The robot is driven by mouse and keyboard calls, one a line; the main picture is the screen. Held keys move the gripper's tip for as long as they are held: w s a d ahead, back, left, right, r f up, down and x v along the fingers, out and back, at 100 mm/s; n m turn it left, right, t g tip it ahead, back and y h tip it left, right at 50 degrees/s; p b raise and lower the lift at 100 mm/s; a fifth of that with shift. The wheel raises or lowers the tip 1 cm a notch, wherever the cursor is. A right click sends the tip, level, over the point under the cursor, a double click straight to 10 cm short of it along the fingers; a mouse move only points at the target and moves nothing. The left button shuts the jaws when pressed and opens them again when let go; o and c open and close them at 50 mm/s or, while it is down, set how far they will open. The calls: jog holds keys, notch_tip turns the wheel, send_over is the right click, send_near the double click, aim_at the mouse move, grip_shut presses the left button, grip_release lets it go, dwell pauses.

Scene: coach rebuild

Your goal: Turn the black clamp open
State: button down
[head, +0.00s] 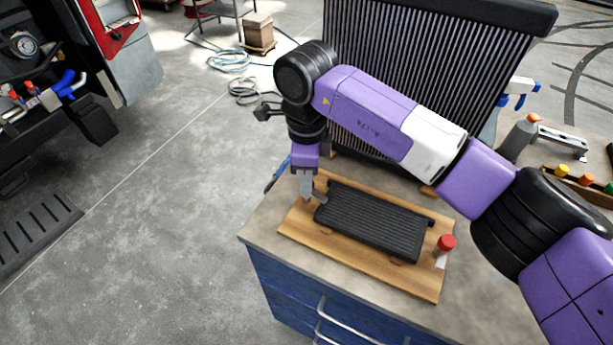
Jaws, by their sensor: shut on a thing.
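A black ribbed part (375,222) lies flat on a wooden board (300,238) on the workbench. My gripper (307,198) points down at the board's left end, beside the left end of the ribbed part. It is shut on the black clamp (320,201), which is small and dark here and mostly hidden by the fingers. I cannot make out the clamp's exact angle.
A red-capped bottle (445,246) stands at the board's right end. A tall black radiator (400,50) stands behind the board. The blue-fronted workbench (285,295) carries tools and coloured caps at right.

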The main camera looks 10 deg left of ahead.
jog(key=m, duration=0.4)
jog(key=shift+r+p, duration=0.1)
jog(key=shift+p, duration=0.3)
jog(key=m, duration=0.4)
jog(key=shift+p, duration=0.35)
jog(key=m, duration=0.3)
jog(key=shift+w+m+p, duration=0.1)
jog(key=shift+m+p, duration=0.25)
jog(key=shift+m, duration=0.05)
jog(key=shift+m+p, duration=0.5)
jog(key=shift+m, duration=1.5)
jog(key=c, duration=1.1)
grip_release()
jog(key=shift+r+b, duration=0.8)
jog(key=shift+r, duration=3.05)
